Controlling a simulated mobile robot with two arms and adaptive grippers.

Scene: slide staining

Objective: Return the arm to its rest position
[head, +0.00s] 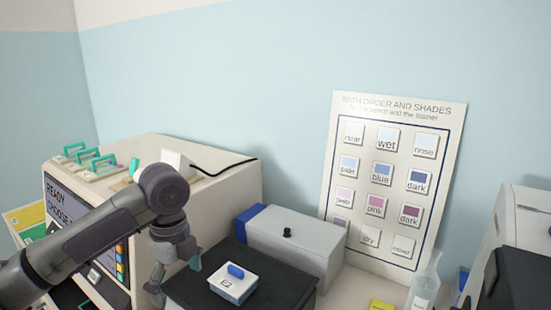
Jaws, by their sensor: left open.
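My left arm comes in from the left in the head view and reaches across the front of a cream machine (225,190). My left gripper (172,281) points down beside the left edge of a black box (205,290). It is open, and I see nothing between its fingers. Its lower part is close to the bottom of the view. My right gripper is not in view.
Teal-handled racks (96,163) lie on the machine. A chart (338,170) leans on the wall; a clear bottle (424,283) stands right.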

